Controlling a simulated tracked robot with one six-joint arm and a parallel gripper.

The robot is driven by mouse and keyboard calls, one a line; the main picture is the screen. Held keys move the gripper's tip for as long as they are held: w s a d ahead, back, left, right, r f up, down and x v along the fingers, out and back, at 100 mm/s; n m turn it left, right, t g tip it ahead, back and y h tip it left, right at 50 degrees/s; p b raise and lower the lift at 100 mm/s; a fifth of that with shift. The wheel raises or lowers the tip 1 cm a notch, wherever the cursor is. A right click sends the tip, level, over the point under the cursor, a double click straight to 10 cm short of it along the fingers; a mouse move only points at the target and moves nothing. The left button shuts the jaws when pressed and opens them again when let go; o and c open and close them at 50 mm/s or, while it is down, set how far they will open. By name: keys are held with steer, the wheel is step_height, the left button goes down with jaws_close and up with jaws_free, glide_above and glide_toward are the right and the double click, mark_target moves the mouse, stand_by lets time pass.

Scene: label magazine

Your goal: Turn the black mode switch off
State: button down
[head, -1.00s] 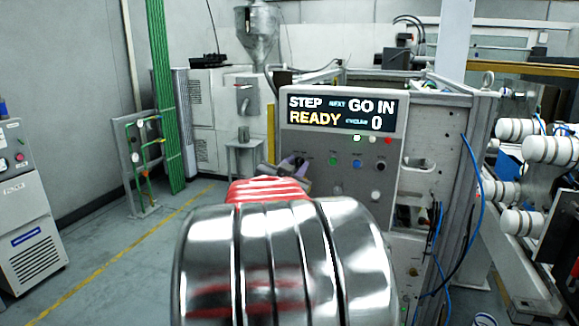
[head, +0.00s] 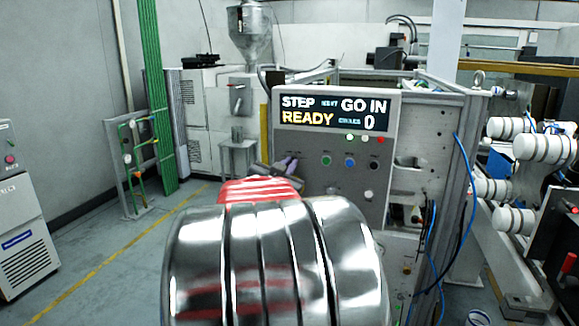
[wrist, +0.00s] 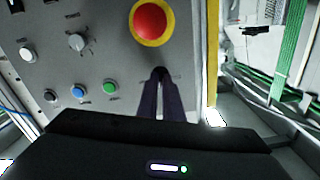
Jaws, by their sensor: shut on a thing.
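My gripper (wrist: 161,84) has its two dark fingers close together, shut at the face of the grey control panel (wrist: 100,15). The black mode switch is between or behind the fingertips and is hidden, so its angle cannot be told. In the head view my gripper (head: 289,166) shows at the panel's left side, left of the green button (head: 326,160), partly behind my arm. In the wrist view the fingertips are just below the red emergency button (wrist: 150,20) with its yellow ring.
A blue button (wrist: 78,91), a black button (wrist: 50,95), a grey knob (wrist: 77,41) and a white button (wrist: 27,54) are on the same panel. The display (head: 334,113) reads STEP, READY, GO IN and 0. Open floor (head: 130,260) lies to the left.

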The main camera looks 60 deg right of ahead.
steer(key=shift+n, duration=0.3)
steer(key=n, duration=0.4)
steer(key=shift+w, duration=0.1)
steer(key=n, duration=1.2)
steer(key=shift+w+a+f, duration=0.1)
steer(key=shift+w+f, duration=0.1)
steer(key=shift+f, duration=0.05)
steer(key=shift+n, duration=0.3)
steer(key=c, duration=1.9)
jaws_free()
steer(key=shift+r, duration=0.1)
steer(key=shift+a, duration=0.1)
steer(key=a, duration=0.4)
steer(key=s+a, duration=0.1)
steer(key=a, duration=0.4)
steer(key=s+a, duration=0.1)
steer(key=a, duration=0.3)
steer(key=shift+a, duration=0.25)
